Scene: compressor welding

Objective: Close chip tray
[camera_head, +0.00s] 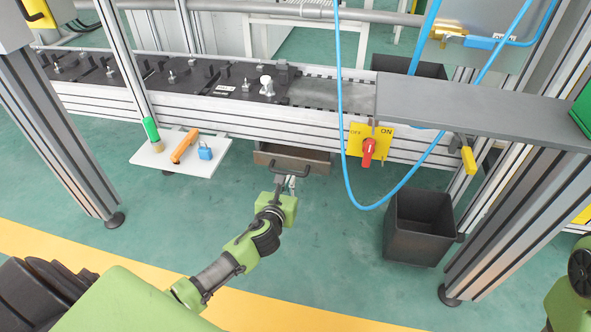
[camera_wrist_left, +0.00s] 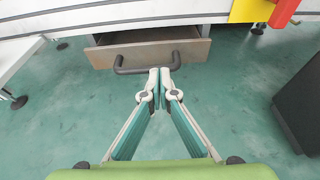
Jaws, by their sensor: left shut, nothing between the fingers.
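The chip tray (camera_head: 265,158) is a shallow brown drawer under the conveyor frame. It stands partly pulled out, and its inside shows from above. In the left wrist view its front panel (camera_wrist_left: 192,53) carries a dark bar handle (camera_wrist_left: 130,71). My left gripper (camera_head: 291,180) is shut and empty, with its fingertips (camera_wrist_left: 160,72) at the middle of the handle. I cannot tell whether they touch it. My right gripper is out of view; only part of my right arm shows at the right edge in the head view.
A white shelf (camera_head: 150,158) with an orange tool (camera_head: 184,146) and a blue padlock (camera_head: 205,151) is left of the tray. A red switch (camera_head: 368,150) on a yellow plate, a hanging blue hose (camera_head: 345,170) and a black bin (camera_head: 410,238) are to the right. The floor in front is clear.

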